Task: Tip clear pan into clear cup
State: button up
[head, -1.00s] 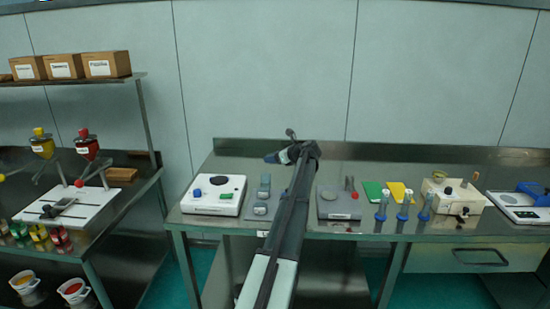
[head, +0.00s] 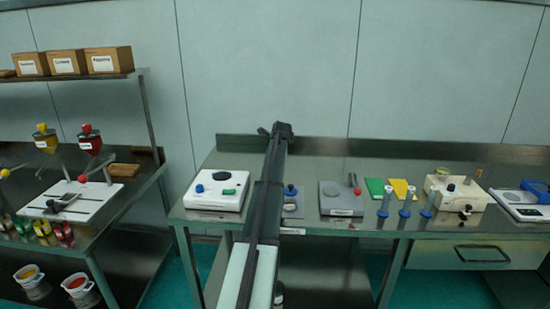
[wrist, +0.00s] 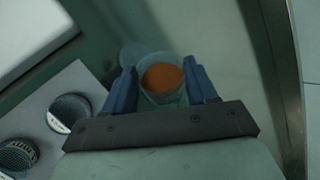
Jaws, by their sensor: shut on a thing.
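In the wrist view the two blue fingers of my gripper (wrist: 160,84) are shut on the sides of a clear container, which I take to be the clear pan (wrist: 163,98). Orange-brown material (wrist: 162,77) lies inside it. A faint clear round shape (wrist: 133,51) shows just beyond the left finger; I cannot tell whether it is the clear cup or part of the pan. In the head view my arm hides the gripper and what it holds.
A grey plate with two dark round-topped pieces (wrist: 69,113) is left of my gripper in the wrist view. A white device (head: 217,191) stands left of my arm on the steel bench (head: 345,147). A grey device (head: 340,199) stands to its right.

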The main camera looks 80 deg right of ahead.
jog(key=g, duration=0.1)
jog(key=w+n+g, duration=0.1)
jog(key=g, duration=0.2)
jog(key=shift+w+f+n, duration=0.3)
jog(key=shift+w+f+n+g, duration=0.1)
jog(key=shift+w+n+g, duration=0.2)
jog(key=shift+g, duration=0.55)
jog(key=shift+w+n+g, duration=0.25)
jog(key=shift+g, duration=0.55)
jog(key=shift+w+f+n+g, duration=0.1)
jog(key=shift+w+n+g, duration=0.2)
jog(key=shift+g, duration=0.55)
jog(key=shift+s+r+m+t, duration=0.1)
jog(key=shift+s+m+t, duration=0.15)
jog(key=shift+t, duration=0.25)
